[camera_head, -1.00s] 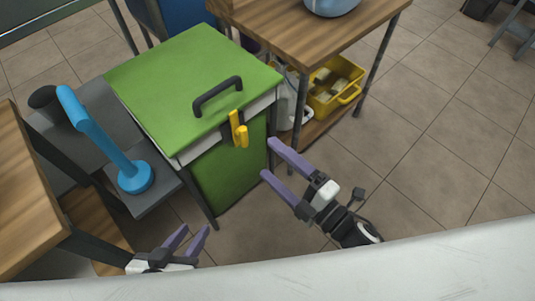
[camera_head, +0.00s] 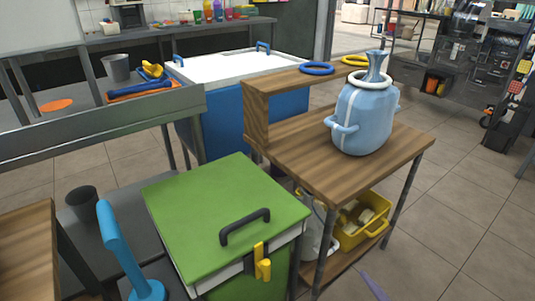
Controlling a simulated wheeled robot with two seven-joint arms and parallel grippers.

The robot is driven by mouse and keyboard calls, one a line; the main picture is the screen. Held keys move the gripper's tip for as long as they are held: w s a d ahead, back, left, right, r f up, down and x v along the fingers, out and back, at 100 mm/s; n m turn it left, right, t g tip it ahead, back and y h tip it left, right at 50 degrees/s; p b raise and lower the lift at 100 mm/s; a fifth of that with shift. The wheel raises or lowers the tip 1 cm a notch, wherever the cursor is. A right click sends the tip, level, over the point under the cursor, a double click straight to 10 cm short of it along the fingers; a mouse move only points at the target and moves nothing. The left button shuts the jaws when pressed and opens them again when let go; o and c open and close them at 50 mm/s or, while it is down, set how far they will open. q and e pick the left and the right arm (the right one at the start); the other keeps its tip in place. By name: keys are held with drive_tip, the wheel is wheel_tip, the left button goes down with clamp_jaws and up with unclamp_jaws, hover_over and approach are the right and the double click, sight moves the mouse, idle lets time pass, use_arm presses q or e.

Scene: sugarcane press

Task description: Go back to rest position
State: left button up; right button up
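Only one purple fingertip of my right gripper (camera_head: 373,286) shows, at the bottom edge, right of centre. The rest of that gripper is cut off, so I cannot tell whether it is open or shut. It appears apart from the furniture. My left gripper is out of view. The green-lidded press box (camera_head: 205,215) stands at the lower centre with its lid down. The lid has a black handle (camera_head: 245,227) and a yellow latch (camera_head: 262,262) at its front.
A blue lever (camera_head: 118,250) stands left of the box. A wooden table (camera_head: 390,165) holds a blue jar (camera_head: 365,118); a yellow crate (camera_head: 365,232) sits on its lower shelf. A white-topped blue chest (camera_head: 225,67) stands behind. Open floor (camera_head: 460,230) lies to the right.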

drive_tip(key=s+d+f+m+g+h, duration=0.15)
drive_tip(key=s+m+g, duration=0.3)
drive_tip(key=s, duration=0.45)
drive_tip(key=s+d+m+g+y, duration=0.15)
drive_tip(key=s+m+g, duration=0.3)
drive_tip(key=s, duration=0.45)
drive_tip(key=w+a+f+t+y, duration=0.2)
drive_tip(key=w+a+f+t, duration=0.25)
drive_tip(key=a, duration=0.25)
use_arm(q)
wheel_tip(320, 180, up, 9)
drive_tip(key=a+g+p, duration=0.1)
drive_tip(key=p, duration=1.5)
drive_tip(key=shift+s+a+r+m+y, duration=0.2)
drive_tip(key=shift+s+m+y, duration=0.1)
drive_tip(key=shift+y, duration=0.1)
use_arm(e)
wheel_tip(320, 180, up, 10)
drive_tip(key=d, duration=0.1)
drive_tip(key=shift+d+r+h, duration=0.2)
drive_tip(key=shift+h, duration=0.2)
